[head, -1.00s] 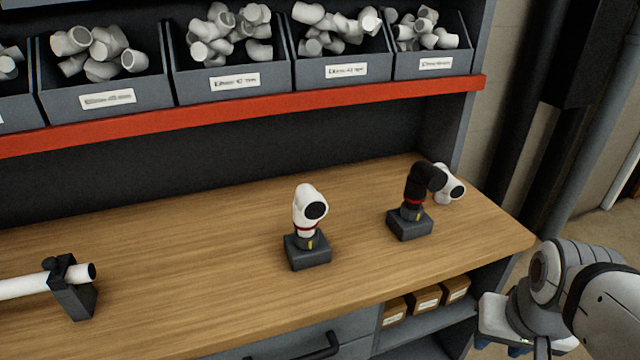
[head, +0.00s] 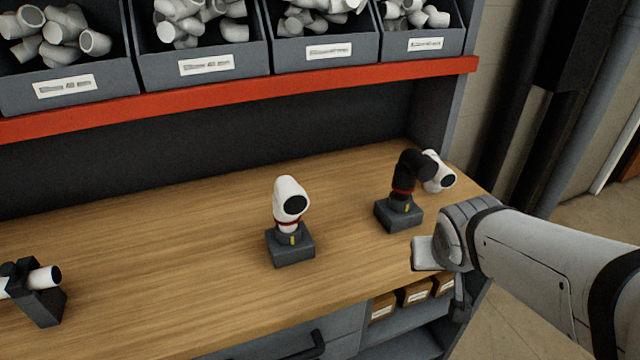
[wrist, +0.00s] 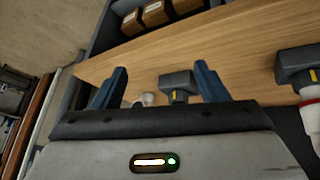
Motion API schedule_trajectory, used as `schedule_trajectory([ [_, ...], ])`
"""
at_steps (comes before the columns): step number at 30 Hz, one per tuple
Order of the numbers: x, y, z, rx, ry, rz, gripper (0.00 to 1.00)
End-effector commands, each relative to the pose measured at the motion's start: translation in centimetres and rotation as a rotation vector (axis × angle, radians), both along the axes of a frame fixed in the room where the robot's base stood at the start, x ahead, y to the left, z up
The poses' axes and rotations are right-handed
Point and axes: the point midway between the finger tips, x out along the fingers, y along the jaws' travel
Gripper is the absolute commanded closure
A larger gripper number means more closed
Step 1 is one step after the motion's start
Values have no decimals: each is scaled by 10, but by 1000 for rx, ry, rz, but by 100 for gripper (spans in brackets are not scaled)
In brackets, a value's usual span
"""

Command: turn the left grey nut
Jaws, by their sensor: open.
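The left grey nut (head: 288,239) sits on a dark square block (head: 291,252) on the workbench, with a yellow mark on its front. A red ring and a white elbow (head: 290,199) stand above it. My gripper (wrist: 160,82) is open and empty, with both blue fingers visible in the wrist view. In the head view it is right of the bench's front edge, well apart from the left nut. The wrist view appears turned around; the left fitting's block (wrist: 297,62) is at its right edge, outside the fingers.
A second fitting has a grey nut (head: 402,206), a black elbow (head: 411,172) and a white end. A clamp (head: 38,292) holds a white pipe at left. Bins of fittings stand above a red shelf edge (head: 240,84). Open bench top (head: 170,260) lies left of the nut.

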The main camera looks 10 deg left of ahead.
Motion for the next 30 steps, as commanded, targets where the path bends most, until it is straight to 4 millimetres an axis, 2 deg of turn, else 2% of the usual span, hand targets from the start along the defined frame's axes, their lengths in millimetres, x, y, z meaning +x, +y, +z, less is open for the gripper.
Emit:
schedule_trajectory([
  [1, 23, 12, -12, -13, -70, 57, 28],
  [3, 53, 33, -17, -10, -181, 150, 26],
  [5, 73, 59, -21, 15, -265, 244, 26],
  [6, 82, 80, -26, 29, -306, 335, 26],
  [7, 84, 93, -33, 40, -308, 392, 26],
  [9, 103, 126, -29, 108, -441, 466, 26],
  [12, 102, 176, -37, 225, -501, 622, 26],
  [16, 88, 221, -44, 354, -527, 773, 26],
  [18, 82, 235, -45, 402, -531, 822, 26],
  [22, 77, 250, -48, 446, -532, 866, 26],
  [30, 97, 280, -63, 450, -531, 871, 26],
])
